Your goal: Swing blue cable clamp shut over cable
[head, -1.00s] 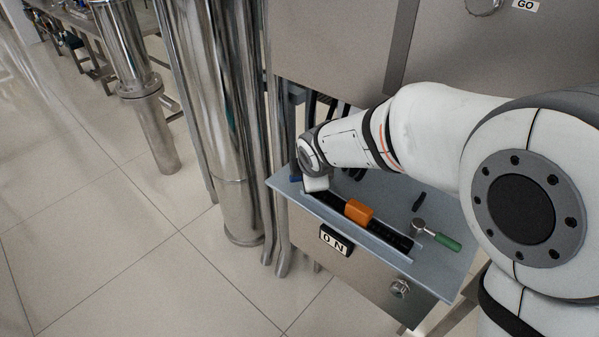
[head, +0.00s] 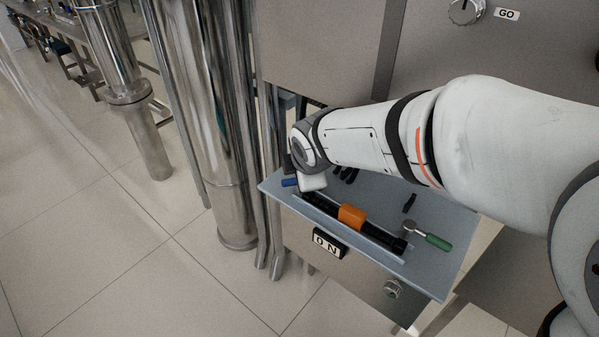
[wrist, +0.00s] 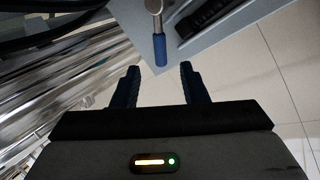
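The blue cable clamp shows as a blue handle (head: 289,183) at the left end of the grey shelf in the head view. In the wrist view the blue handle (wrist: 160,50) on a metal shaft points toward my gripper (wrist: 159,72). My gripper is open, with its two dark fingers on either side of the handle's line and the handle's end close to the space between the tips. I see no contact. A black cable (head: 382,236) with an orange sleeve lies along the shelf. The clamp's head is hidden by my wrist in the head view.
A green-handled clamp (head: 437,242) lies at the right end of the shelf (head: 440,277). Small black pieces (head: 409,203) lie behind the cable. Shiny vertical pipes (head: 215,140) stand close on the left. A steel cabinet (head: 325,45) rises behind.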

